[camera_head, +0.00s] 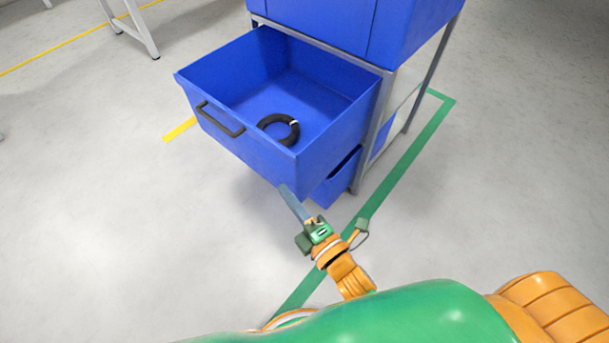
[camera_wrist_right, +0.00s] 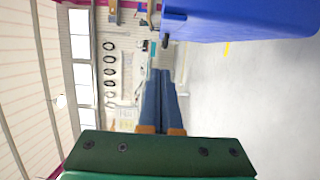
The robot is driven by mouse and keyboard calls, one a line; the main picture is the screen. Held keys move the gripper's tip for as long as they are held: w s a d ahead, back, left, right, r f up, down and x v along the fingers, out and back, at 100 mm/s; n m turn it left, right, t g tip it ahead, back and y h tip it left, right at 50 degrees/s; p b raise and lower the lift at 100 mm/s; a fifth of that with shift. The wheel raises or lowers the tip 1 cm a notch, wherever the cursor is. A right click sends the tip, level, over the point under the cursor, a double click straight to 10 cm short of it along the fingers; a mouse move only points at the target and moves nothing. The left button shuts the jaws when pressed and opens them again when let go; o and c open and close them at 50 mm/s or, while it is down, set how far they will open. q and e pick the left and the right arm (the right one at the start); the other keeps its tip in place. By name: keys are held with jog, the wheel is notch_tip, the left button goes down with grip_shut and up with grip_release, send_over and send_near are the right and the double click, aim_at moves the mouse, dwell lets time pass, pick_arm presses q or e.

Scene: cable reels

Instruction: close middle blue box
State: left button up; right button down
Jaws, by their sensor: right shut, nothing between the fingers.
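The middle blue box (camera_head: 240,148) is a drawer pulled well out of the blue cabinet (camera_head: 330,22) in the head view. It has a black handle (camera_head: 220,120) on its front face, and a black cable ring (camera_head: 279,129) lies on its floor. My right gripper (camera_head: 284,190) is shut and empty, just below and in front of the box's near right corner. I cannot tell whether its tip touches the box. In the right wrist view the shut fingers (camera_wrist_right: 163,78) point forward, with a blue box surface (camera_wrist_right: 240,20) above them. My left gripper is not in view.
A lower blue box (camera_head: 336,180) shows under the open one, partly hidden. The cabinet's grey metal frame (camera_head: 375,140) stands on the right. A green floor line (camera_head: 405,160) runs past it.

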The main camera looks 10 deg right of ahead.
aim_at(275, 151)
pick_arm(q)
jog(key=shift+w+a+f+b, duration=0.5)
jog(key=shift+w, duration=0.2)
pick_arm(e)
jog(key=w, duration=1.2)
jog(key=shift+w+a+r, duration=0.1)
jog(key=shift+a, duration=0.3)
jog(key=shift+d, duration=0.1)
